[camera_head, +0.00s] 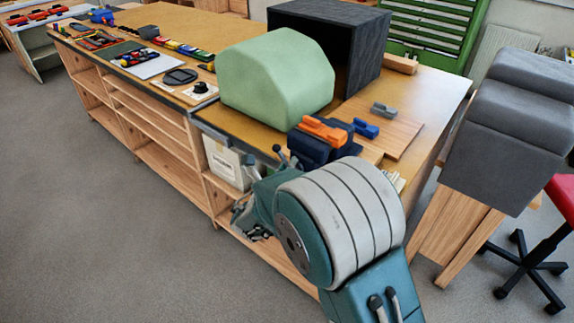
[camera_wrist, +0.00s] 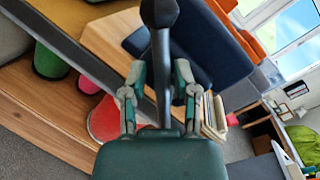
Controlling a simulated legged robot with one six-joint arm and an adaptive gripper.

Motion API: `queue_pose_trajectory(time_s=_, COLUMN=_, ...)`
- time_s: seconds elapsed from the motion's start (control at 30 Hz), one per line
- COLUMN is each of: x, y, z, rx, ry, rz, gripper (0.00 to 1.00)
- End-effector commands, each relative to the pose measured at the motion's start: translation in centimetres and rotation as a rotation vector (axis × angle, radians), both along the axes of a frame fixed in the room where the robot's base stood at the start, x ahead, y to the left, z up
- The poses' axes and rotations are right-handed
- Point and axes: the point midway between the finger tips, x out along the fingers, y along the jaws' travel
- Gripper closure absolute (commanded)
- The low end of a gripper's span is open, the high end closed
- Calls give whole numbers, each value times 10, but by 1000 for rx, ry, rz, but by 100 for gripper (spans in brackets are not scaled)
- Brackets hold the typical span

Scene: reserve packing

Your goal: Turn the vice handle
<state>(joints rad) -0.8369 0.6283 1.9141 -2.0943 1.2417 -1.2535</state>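The vice is a dark blue block (camera_head: 318,148) at the bench's near edge, with an orange part (camera_head: 323,130) on top. In the wrist view its dark blue body (camera_wrist: 218,45) fills the upper middle. The vice handle (camera_wrist: 160,40) is a dark bar with a round knob at its upper end. It runs down the middle of the wrist view, between the two fingers of my gripper (camera_wrist: 159,72). The fingers are apart, with a visible gap on each side of the bar. In the head view my arm hides much of the gripper and handle.
A green foam block (camera_head: 275,75) and a dark open box (camera_head: 335,40) stand behind the vice. A wooden board (camera_head: 395,135) with small blue and grey pieces lies to its right. Grey cushions (camera_head: 510,130) stand at the right. The floor at left is clear.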

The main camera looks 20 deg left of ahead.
Motion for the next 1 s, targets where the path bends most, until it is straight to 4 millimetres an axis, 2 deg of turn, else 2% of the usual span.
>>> queue_pose_trajectory(time_s=0.57, x=0, y=3, z=-2, rx=-53, ry=24, rz=2, gripper=100)
queue_pose_trajectory(time_s=1.0, x=2, y=7, z=-9, rx=-359, ry=151, rz=4, gripper=100)
